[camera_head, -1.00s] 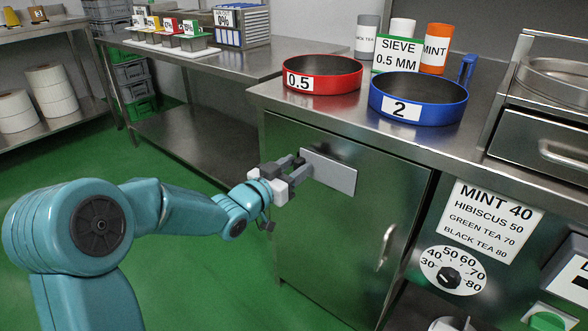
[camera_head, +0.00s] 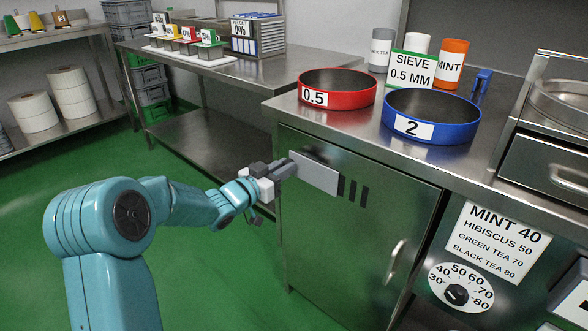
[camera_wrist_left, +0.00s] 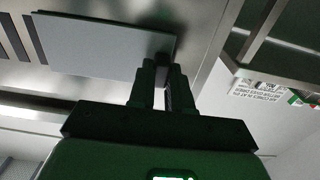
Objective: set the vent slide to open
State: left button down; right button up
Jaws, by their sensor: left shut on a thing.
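The vent slide (camera_head: 317,178) is a flat light-grey plate on the steel cabinet door (camera_head: 335,235), near its upper left. Several dark vent slots (camera_head: 353,191) show uncovered just right of the plate. My left gripper (camera_head: 287,170) is at the plate's left end, shut on the slide's small grip. In the left wrist view the plate (camera_wrist_left: 100,45) lies ahead of the fingers (camera_wrist_left: 165,82), with dark slots (camera_wrist_left: 22,38) beyond its far end. The fingers mostly hide the grip. My right gripper is not in view.
A red sieve (camera_head: 337,92) and a blue sieve (camera_head: 430,122) stand on the counter above. The door handle (camera_head: 394,262) is at the lower right of the door. A dial (camera_head: 458,294) sits further right. Green floor (camera_head: 215,275) left of the cabinet is clear.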

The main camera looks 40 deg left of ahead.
pick_arm(q)
jog(key=shift+a+r, duration=0.15)
jog(key=shift+a, duration=0.05)
jog(key=c, duration=1)
grip_release()
jog(key=shift+a, duration=0.1)
jog(key=shift+c, duration=0.2)
jog(key=shift+s, duration=0.1)
jog(key=s+a+p, duration=0.1)
jog(key=s+p, duration=0.2)
jog(key=s, duration=1.3)
